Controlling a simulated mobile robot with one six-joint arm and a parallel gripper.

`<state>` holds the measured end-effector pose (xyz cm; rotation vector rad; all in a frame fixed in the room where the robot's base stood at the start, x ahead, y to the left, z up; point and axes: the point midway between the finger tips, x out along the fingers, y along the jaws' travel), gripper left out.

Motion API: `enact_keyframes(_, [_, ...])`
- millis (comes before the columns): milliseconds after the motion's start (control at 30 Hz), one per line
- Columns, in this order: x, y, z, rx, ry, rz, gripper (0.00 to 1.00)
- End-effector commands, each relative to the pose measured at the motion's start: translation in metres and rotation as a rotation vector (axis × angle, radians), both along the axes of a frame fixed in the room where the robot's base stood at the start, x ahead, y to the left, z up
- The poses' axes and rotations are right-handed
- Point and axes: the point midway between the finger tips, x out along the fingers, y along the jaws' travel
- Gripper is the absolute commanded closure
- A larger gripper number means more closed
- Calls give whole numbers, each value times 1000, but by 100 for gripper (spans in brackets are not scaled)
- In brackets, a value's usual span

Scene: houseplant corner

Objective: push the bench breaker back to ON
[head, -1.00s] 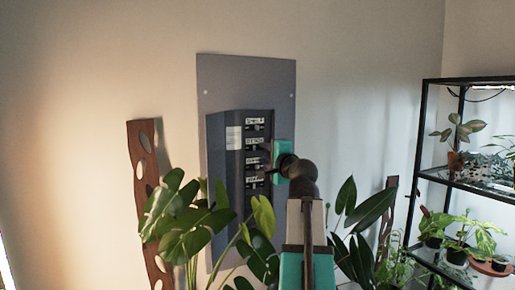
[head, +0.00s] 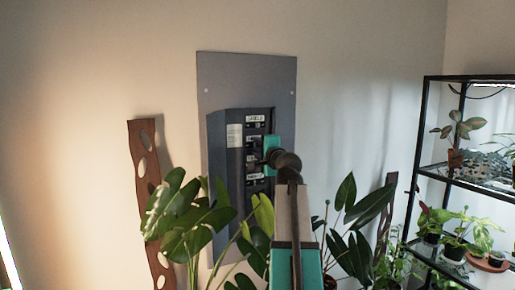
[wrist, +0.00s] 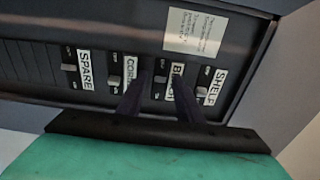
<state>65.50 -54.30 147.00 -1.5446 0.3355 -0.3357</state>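The grey breaker box (head: 229,165) is fixed to a wall plate, with a column of labelled switches. In the wrist view the switches lie in a row. The bench breaker (wrist: 160,82) is between the cord breaker (wrist: 115,86) and the shelf breaker (wrist: 202,88); its label is partly covered by a finger, and its lever position is too blurred to tell. My gripper (wrist: 160,100) has its two dark fingers apart, one on each side of the bench switch, with nothing held. Contact cannot be told. In the head view my gripper (head: 268,152) is at the box's right front and hides part of the switches.
The spare breaker (wrist: 69,69) is at the left of the row. A leafy plant (head: 190,220) rises before the box's lower part, with more leaves (head: 345,225) right of my arm. A perforated wooden strip (head: 146,170) stands left; a black plant shelf (head: 418,160) stands right.

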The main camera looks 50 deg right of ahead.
Motion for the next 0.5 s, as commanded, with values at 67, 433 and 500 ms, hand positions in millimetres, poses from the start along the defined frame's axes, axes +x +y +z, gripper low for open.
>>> enact_keyframes(67, [0,0,0,0,0,0,77])
enact_keyframes(433, [-1,-1,0,0,0,0,100])
enact_keyframes(500, [-1,-2,-1,1,0,3,100])
